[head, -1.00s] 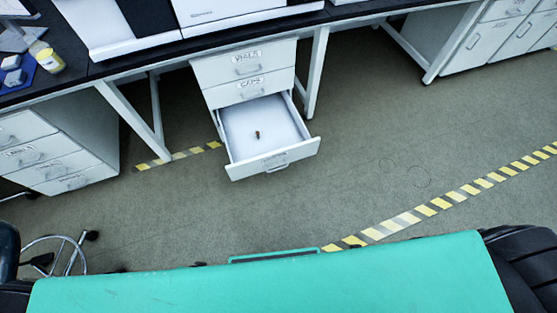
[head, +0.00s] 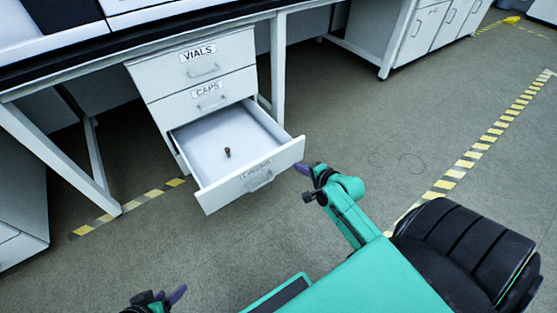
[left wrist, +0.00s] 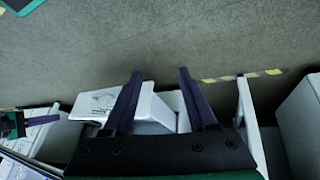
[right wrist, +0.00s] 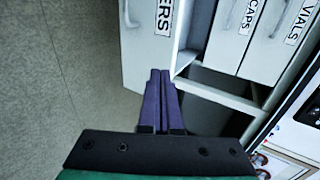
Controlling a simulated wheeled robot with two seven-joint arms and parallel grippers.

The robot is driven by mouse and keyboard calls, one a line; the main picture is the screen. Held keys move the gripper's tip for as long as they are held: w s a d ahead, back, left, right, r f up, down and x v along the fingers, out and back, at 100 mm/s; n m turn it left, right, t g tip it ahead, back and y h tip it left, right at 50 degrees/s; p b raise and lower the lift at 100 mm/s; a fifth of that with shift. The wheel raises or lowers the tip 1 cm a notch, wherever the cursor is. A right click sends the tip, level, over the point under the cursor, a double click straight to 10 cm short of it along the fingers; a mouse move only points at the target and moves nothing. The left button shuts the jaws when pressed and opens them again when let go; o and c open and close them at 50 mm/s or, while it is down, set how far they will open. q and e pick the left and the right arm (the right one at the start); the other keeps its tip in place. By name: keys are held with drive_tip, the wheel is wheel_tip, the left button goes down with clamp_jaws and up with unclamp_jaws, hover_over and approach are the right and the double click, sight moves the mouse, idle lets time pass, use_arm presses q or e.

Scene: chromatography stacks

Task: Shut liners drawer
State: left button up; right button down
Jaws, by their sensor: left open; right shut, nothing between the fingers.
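The liners drawer (head: 222,192) is the lowest drawer of a white cabinet and stands pulled out. Its front has a handle (head: 259,181) and a partly hidden label. My right gripper (head: 303,168) is shut and empty at the right end of the drawer front. In the right wrist view its fingertips (right wrist: 160,73) overlap the drawer front (right wrist: 142,55); I cannot tell whether they touch. My left gripper (head: 180,291) is low in the head view, apart from the drawer. The left wrist view shows its fingers (left wrist: 157,74) spread, with the drawer front (left wrist: 95,101) beyond them.
A small brown object (head: 228,152) lies inside the drawer. The vials drawer (head: 228,60) and caps drawer (head: 233,92) above are shut. Bench legs (head: 278,70) stand beside the cabinet. Open floor (head: 350,120) lies to the right, with striped tape (head: 472,158) farther off.

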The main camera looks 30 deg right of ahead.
sight(278, 154)
drive_tip(key=b+x, duration=0.1)
drive_tip(key=x, duration=0.2)
drive_tip(key=b+x, duration=0.2)
drive_tip(key=x, duration=0.1)
drive_tip(key=r+b+x, duration=0.1)
drive_tip(key=x, duration=0.2)
drive_tip(key=shift+w, duration=0.35)
drive_tip(key=shift+w+b, duration=0.35)
drive_tip(key=shift+w, duration=0.15)
use_arm(q)
drive_tip(key=w+d+f+t+h, duration=0.1)
drive_tip(key=d+f+t+h, duration=0.2)
drive_tip(key=d+t, duration=0.3)
drive_tip(key=shift+w+d+f+n+h, duration=0.35)
drive_tip(key=shift+d+f, duration=0.45)
drive_tip(key=shift+d, duration=0.45)
use_arm(e)
drive_tip(key=shift+r, duration=0.15)
use_arm(q)
drive_tip(key=shift+w, duration=0.1)
use_arm(e)
drive_tip(key=shift+w, duration=0.1)
